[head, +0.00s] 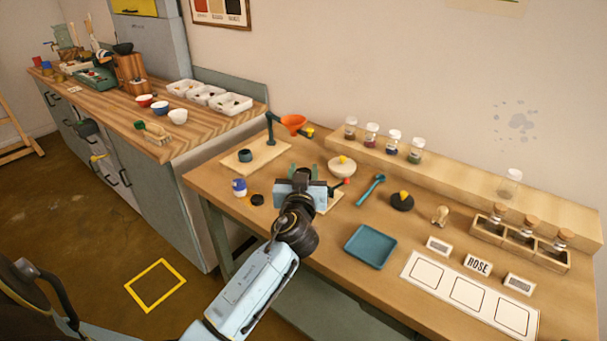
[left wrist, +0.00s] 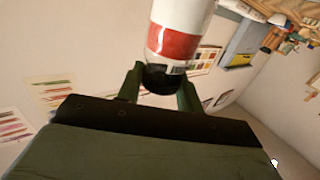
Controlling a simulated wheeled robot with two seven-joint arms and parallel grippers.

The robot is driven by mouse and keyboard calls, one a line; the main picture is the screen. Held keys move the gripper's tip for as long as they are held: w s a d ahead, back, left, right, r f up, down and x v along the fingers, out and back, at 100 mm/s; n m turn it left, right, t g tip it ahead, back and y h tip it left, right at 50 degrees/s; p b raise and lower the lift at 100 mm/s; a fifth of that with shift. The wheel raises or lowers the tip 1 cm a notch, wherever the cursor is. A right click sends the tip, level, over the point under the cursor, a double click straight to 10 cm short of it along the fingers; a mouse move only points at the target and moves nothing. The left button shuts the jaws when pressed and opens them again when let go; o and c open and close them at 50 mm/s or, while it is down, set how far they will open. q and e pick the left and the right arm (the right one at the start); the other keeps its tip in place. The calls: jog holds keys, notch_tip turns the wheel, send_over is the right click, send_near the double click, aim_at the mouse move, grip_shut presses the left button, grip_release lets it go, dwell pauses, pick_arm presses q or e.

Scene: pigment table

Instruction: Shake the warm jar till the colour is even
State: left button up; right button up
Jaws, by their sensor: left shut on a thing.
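My left gripper (head: 304,170) is raised over the back left part of the worktable, its green fingers pointing away from the head camera. In the left wrist view the left gripper (left wrist: 160,88) is shut on a jar (left wrist: 172,40). The jar has a whitish part, a red band and a dark end between the fingers; its far end is cut off by the frame. I cannot tell whether the red is even throughout. In the head view the jar is hidden behind the gripper. My right gripper is not in view.
The worktable (head: 330,290) holds a blue tray (head: 370,246), a blue spoon (head: 371,189), a white bowl (head: 341,168) and a white card (head: 470,294). Several pigment jars stand on the back ledge (head: 460,175). An orange funnel (head: 293,122) on a stand is close behind my gripper.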

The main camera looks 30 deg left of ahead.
pick_arm(q)
notch_tip(320, 180, up, 8)
jog(key=p, duration=0.5)
jog(key=shift+r, duration=0.25)
jog(key=shift+f, duration=0.1)
